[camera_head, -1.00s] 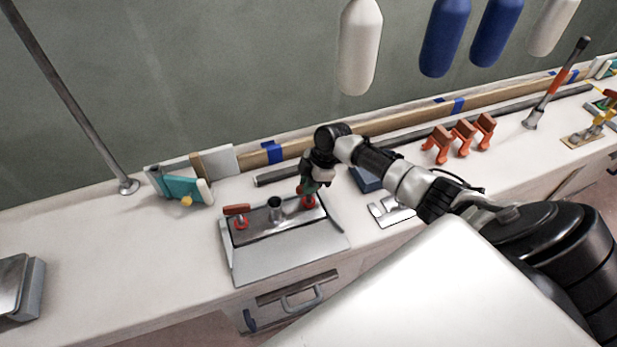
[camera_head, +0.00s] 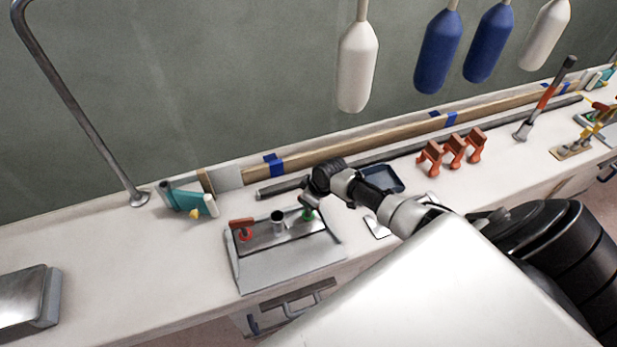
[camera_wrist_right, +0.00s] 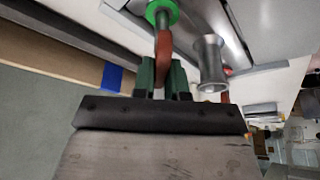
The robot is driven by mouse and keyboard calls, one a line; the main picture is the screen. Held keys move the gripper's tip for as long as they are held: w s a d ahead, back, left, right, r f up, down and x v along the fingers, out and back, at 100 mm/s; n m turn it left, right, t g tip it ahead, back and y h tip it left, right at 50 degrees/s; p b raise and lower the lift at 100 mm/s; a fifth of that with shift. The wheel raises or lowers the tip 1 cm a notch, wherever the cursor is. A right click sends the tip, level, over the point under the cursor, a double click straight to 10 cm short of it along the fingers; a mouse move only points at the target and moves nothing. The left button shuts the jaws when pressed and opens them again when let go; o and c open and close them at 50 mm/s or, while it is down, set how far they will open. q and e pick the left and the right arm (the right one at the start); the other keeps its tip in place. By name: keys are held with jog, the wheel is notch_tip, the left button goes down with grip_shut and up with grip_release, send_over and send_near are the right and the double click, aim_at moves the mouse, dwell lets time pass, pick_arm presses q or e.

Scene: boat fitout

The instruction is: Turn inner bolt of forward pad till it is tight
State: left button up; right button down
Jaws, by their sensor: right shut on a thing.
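The forward pad (camera_head: 285,244) is a metal plate on a grey base on the bench, with a grey metal post (camera_head: 278,220) in its middle. The left bolt (camera_head: 242,229) has a red handle and a red collar. The right bolt (camera_head: 307,215) has a green collar, which also shows in the right wrist view (camera_wrist_right: 162,13). My right gripper (camera_head: 309,207) is over the right bolt. In the right wrist view its green fingers (camera_wrist_right: 163,75) are shut on that bolt's red-orange handle (camera_wrist_right: 164,48). My left gripper is out of view.
A teal and white tool (camera_head: 188,199) lies behind the pad to the left. A blue tray (camera_head: 384,179) and several orange clamps (camera_head: 454,150) stand to the right. A metal rail (camera_head: 75,100) rises at the left. The bench left of the pad is largely clear.

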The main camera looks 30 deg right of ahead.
jog(key=shift+w+d+r+m, duration=0.1)
jog(key=shift+w+r+m, duration=0.25)
jog(key=shift+m, duration=0.25)
jog(key=c, duration=1.4)
grip_release()
jog(key=shift+s, duration=0.1)
jog(key=shift+o, duration=1.2)
jog(key=shift+s, duration=0.1)
jog(key=shift+f, duration=0.15)
jog(key=shift+s, duration=0.1)
jog(key=v, duration=1)
jog(key=shift+s+r, duration=0.3)
jog(key=shift+r, duration=0.05)
